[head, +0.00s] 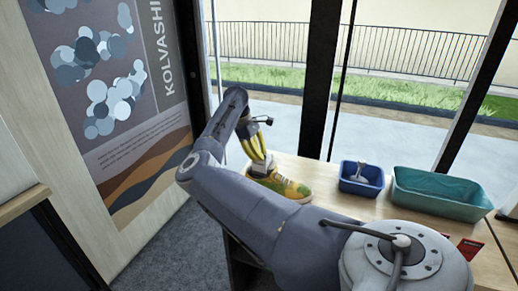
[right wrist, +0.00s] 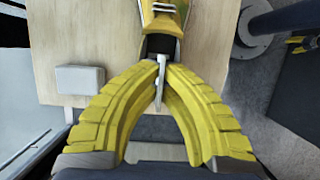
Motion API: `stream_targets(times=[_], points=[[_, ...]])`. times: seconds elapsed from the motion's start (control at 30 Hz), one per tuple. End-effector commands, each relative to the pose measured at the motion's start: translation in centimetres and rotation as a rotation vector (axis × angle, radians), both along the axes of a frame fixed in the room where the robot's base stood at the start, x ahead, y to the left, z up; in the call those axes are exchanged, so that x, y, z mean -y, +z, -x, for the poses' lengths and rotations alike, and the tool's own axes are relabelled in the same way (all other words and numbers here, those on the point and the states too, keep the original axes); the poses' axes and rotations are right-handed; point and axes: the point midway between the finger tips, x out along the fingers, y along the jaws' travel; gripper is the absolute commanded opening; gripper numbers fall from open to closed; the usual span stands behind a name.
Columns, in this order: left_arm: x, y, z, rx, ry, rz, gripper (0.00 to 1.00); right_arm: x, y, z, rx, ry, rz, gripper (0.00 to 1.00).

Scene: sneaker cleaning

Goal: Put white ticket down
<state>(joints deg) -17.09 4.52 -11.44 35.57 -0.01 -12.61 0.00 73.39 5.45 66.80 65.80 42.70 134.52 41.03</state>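My right gripper (head: 258,150) has yellow fingers pointing down over the sneaker on the table. In the right wrist view my right gripper (right wrist: 160,72) has its fingertips closed together on a thin white piece seen edge-on, which looks like the white ticket (right wrist: 160,78). In the head view the white ticket (head: 262,167) shows pale below the fingertips, at the sneaker's heel end. The sneaker (head: 287,188) is yellow-green and brown; it also shows in the right wrist view (right wrist: 163,20). Whether ticket and sneaker touch is unclear. My left gripper may be the yellow bits (right wrist: 300,43) at the right edge.
A blue bin (head: 361,179) with a pale item in it stands right of the sneaker. A larger teal tub (head: 440,194) stands beyond it. Red cards (head: 469,247) lie near the front right. A white block (right wrist: 80,79) is on the wooden table (right wrist: 110,35).

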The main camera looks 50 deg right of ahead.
Motion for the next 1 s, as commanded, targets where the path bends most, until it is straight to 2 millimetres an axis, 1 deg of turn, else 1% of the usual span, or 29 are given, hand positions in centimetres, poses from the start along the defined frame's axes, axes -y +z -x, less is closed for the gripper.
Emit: stream_targets(times=[0.17, 0.4, 0.5, 0.6, 1.0], points=[[-0.1, 0.0, 0.1, -0.001, 0.0, 0.0, 0.74, 0.0, -0.8, 0.0, -0.001, -0.001, 0.001, 0.0], [-0.1, 0.0, 0.2, -0.003, -0.001, -0.002, 0.74, 0.0, -3.6, 0.0, -0.003, 0.001, 0.001, 0.0], [-0.1, 0.0, 0.2, -0.003, -0.001, -0.002, 0.74, 0.0, -4.4, 0.1, -0.002, 0.001, 0.0, 0.0], [-0.1, 0.0, 0.2, -0.003, -0.001, -0.002, 0.74, 0.0, -4.8, 0.0, 0.0, -0.001, 0.0, 0.0], [-0.1, 0.0, 0.3, -0.003, -0.001, -0.001, 0.74, 0.0, -5.1, 0.0, 0.0, 0.0, 0.0, 0.0]])
